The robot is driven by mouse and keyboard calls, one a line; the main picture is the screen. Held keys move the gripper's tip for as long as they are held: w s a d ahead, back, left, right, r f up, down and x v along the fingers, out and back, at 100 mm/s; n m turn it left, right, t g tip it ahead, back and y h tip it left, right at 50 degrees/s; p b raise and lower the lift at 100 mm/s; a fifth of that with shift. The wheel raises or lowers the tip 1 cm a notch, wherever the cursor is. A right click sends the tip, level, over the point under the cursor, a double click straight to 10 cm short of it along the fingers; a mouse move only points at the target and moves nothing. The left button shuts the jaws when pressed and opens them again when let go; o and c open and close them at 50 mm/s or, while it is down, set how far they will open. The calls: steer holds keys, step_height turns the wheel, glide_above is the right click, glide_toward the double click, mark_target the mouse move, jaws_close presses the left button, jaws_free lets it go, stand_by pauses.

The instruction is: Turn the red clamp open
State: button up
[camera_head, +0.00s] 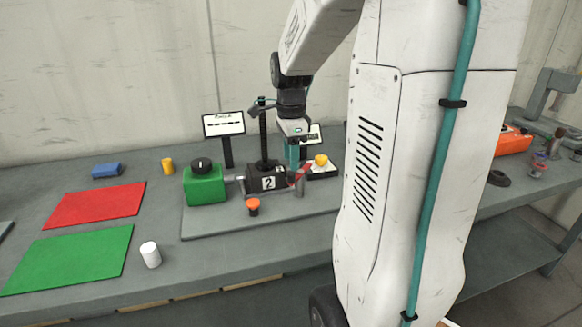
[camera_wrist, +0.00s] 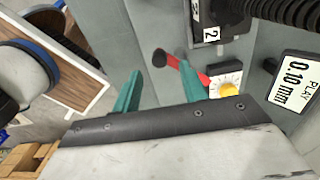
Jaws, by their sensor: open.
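The red clamp shows as a small red lever (camera_head: 304,170) at the right side of the black fixture marked 2 (camera_head: 266,178). In the wrist view the red lever (camera_wrist: 172,62) has a dark round end (camera_wrist: 159,58), and part of it passes behind the right finger. My gripper (camera_head: 292,154) is above the lever, pointing down. In the wrist view my gripper (camera_wrist: 161,68) has its two teal fingers apart, with the lever's dark end between the tips in the picture. I cannot tell whether a finger touches the lever. Nothing is held.
A green block with a black knob (camera_head: 205,188) stands left of the fixture. An orange button (camera_head: 253,206) is in front, and a yellow knob (camera_head: 321,160) is close on the right. Red and green mats lie left.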

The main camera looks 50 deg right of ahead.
steer(key=shift+r, duration=1.65)
steer(key=shift+n, duration=0.5)
steer(key=s+a+n, duration=0.8)
steer(key=a+n, duration=0.3)
steer(key=s+a+r+n+t, duration=0.1)
steer(key=s+a+n, duration=0.7)
steer(key=a+n, duration=0.4)
steer(key=shift+s+a, duration=0.15)
steer(key=shift+a, duration=0.05)
